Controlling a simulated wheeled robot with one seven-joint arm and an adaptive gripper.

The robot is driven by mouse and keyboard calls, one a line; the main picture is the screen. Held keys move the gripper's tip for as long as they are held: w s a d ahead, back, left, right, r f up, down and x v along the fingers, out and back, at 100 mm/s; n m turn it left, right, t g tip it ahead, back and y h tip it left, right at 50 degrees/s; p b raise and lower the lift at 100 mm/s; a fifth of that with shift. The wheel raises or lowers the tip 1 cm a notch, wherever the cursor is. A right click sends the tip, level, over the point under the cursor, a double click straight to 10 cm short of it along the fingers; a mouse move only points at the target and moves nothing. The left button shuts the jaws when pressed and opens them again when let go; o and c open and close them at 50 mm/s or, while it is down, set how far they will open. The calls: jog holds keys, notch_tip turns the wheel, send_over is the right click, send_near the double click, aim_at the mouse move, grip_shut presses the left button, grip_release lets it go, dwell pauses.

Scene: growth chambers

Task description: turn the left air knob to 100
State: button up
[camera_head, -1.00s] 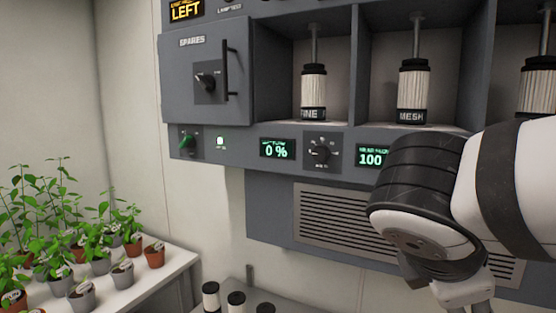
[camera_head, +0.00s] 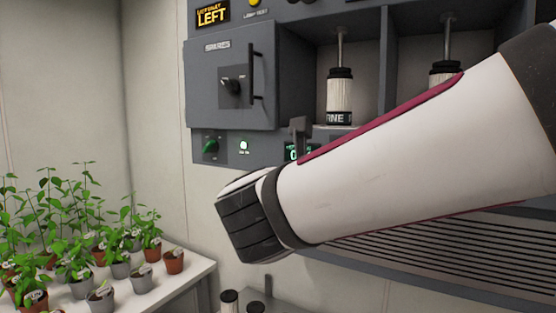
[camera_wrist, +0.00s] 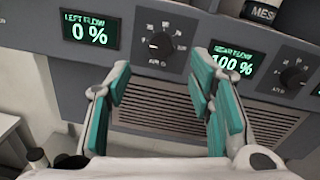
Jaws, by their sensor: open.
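The left air knob (camera_wrist: 160,45) is a dark round dial with a pointer and scale marks, in the upper middle of the wrist view. Left of it, the LEFT FLOW display (camera_wrist: 90,32) reads 0 %. My gripper (camera_wrist: 160,85) has teal-padded fingers spread wide, with nothing between them. The knob appears beyond the fingertips, roughly in line with the gap; no contact shows. In the head view my arm hides the knob and covers part of the flow display (camera_head: 293,152).
To the right, another display (camera_wrist: 232,62) reads 100 %, with a second knob (camera_wrist: 293,77) beside it. A vent grille (camera_head: 400,270) lies below the panel. Potted plants (camera_head: 140,280) stand on a white table.

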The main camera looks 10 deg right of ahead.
jog(key=x, duration=0.8)
jog(key=shift+s, duration=0.1)
grip_shut()
